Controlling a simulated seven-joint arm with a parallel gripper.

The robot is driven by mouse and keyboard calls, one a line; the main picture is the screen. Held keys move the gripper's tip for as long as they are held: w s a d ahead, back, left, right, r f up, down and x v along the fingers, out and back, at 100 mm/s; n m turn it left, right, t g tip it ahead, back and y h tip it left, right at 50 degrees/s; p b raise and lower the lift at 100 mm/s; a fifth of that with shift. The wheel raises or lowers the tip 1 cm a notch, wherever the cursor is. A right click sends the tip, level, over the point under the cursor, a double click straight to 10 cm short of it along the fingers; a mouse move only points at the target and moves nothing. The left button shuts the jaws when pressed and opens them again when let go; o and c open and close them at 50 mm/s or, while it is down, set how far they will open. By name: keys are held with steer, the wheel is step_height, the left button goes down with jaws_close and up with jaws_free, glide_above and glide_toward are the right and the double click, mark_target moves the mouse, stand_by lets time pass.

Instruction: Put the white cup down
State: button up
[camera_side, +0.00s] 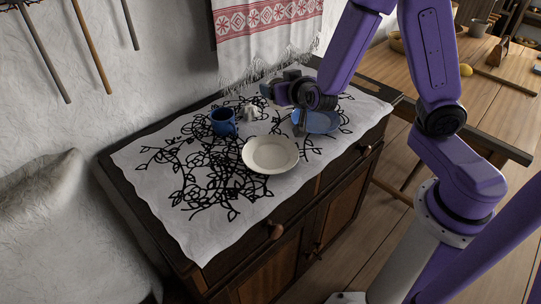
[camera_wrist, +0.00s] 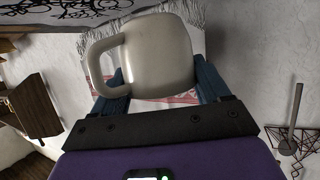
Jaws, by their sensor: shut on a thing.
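My gripper (camera_wrist: 160,84) is shut on the white cup (camera_wrist: 153,52) in the wrist view. The blue fingers stand on either side of the cup, and its handle sticks out to the left. In the side view my gripper (camera_side: 272,90) is over the back part of the cloth-covered cabinet. A small pale shape (camera_side: 250,113) shows just below and left of it; I cannot tell for sure whether this is the held cup. The gap between cup and cloth cannot be judged.
The patterned cloth (camera_side: 150,160) carries a blue mug (camera_side: 223,121), a cream plate (camera_side: 270,154) and a blue plate (camera_side: 318,122) partly behind my arm. A fringed towel (camera_side: 265,35) hangs on the wall behind. The cloth's left and front parts are clear.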

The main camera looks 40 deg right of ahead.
steer(key=s+a+f+n+t+y, duration=0.1)
steer(key=s+a+f+n+y, duration=0.1)
steer(key=s+a+n+y, duration=0.45)
steer(key=m+h, duration=0.2)
steer(key=m, duration=0.1)
glide_above(272, 157)
steer(key=shift+n, duration=0.25)
steer(key=shift+a+f, duration=0.1)
steer(key=shift+f, duration=3.8)
steer(key=shift+f, duration=0.1)
steer(key=o, duration=1.1)
